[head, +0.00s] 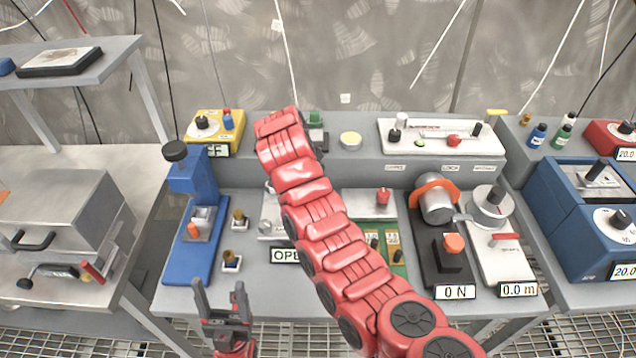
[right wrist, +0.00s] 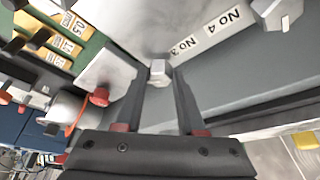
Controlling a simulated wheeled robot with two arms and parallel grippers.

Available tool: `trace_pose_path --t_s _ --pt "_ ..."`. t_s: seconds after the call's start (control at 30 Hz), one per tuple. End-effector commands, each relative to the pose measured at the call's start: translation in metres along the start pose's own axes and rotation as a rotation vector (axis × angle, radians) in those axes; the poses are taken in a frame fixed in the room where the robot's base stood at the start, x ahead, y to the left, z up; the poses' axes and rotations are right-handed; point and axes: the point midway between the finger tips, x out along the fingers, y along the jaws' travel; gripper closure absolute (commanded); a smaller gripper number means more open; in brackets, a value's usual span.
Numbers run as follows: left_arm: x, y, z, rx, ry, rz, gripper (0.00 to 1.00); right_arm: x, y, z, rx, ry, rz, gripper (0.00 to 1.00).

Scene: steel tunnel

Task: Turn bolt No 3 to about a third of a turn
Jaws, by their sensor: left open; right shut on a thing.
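Bolt No 3 (right wrist: 159,70) is a light grey bolt head on a grey face, close to the "No 3" label (right wrist: 183,47) in the right wrist view. My right gripper (right wrist: 160,84) is shut on it, with one dark finger on each side of the head. In the head view my red right arm reaches up over the middle bench and hides the bolt and the right fingertips. My left gripper (head: 223,302) is open and empty at the bench's front edge, in front of the blue press.
A "No 4" label (right wrist: 222,20) and another bolt (right wrist: 284,12) are close by in the right wrist view. In the head view a blue press (head: 195,225) stands left of the arm. A black stand marked 0 N (head: 447,255) is to its right.

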Motion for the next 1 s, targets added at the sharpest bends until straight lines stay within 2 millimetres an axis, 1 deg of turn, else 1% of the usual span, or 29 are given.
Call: trace_pose_path --t_s 0.37,0.4,0.57,0.87,0.97,1.0 --pt "0.000 0.000 0.000 0.000 0.000 0.000 0.31 0.001 0.000 0.000 0.006 0.001 0.003 1.00" --pt "0.000 0.000 0.000 0.000 0.000 0.000 0.31 0.001 0.000 0.000 0.005 0.001 0.003 0.60" --pt "0.000 0.000 0.000 0.000 0.000 0.000 0.31 0.000 0.000 0.000 0.005 0.001 0.003 0.31" --pt "0.001 0.000 0.000 0.000 0.000 0.000 0.31 -0.001 0.000 0.000 0.004 0.000 0.003 0.31" --pt "0.009 -0.001 -0.002 0.000 0.000 0.000 0.31 -0.008 0.000 -0.001 0.004 0.000 0.002 0.31" --pt "0.014 -0.001 -0.002 0.000 0.000 0.000 0.31 -0.013 0.000 -0.002 0.005 0.000 0.003 0.31"
